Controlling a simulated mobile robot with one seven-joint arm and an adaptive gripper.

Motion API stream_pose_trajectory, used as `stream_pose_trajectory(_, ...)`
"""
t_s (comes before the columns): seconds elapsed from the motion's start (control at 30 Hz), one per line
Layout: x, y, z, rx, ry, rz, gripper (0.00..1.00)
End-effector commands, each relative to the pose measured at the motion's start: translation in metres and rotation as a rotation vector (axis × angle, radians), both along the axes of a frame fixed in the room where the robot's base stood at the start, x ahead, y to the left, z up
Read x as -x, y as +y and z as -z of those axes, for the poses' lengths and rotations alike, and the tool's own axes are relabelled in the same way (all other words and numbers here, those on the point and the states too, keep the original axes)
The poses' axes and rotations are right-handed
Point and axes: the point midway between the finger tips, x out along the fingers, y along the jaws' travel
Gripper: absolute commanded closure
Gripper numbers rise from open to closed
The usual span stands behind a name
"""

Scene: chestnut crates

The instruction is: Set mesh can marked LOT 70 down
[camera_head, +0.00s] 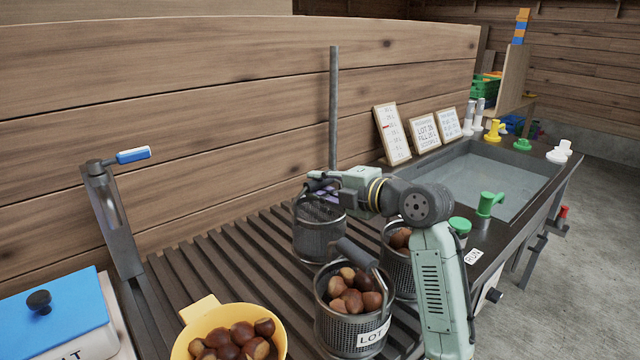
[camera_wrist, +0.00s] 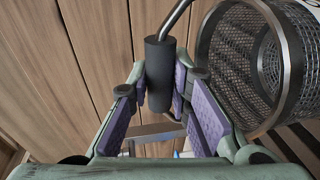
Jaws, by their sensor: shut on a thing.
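My gripper (camera_head: 320,188) is at the back of the slatted rack, shut on the dark handle (camera_wrist: 159,75) of a mesh can. That mesh can (camera_head: 318,238) hangs under my gripper, close over or on the slats; I cannot tell whether it touches. In the wrist view its round rim and mesh wall (camera_wrist: 285,60) are right of the fingers, and the part of its inside that shows looks empty. Only a sliver of a white label shows there, so its number is unreadable. My gripper and wrist cover part of its top in the head view.
A chestnut-filled mesh can with a partly legible LOT label (camera_head: 345,335) stands in front; another (camera_head: 398,275) stands behind it. A yellow bowl of chestnuts (camera_head: 275,325) and a blue-lidded box (camera_head: 60,315) are front left. A vertical post (camera_head: 334,100) rises behind. Slats (camera_head: 215,265) left are bare.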

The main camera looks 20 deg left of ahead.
Motion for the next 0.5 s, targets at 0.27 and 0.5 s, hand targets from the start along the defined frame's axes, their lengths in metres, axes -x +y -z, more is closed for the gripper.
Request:
stream_pose_trajectory(0.27,-0.0001,0.0001,0.0022,0.0,0.0,0.0,0.7)
stream_pose_trajectory(0.5,-0.0001,0.0,0.002,0.0,0.0,0.0,0.62)
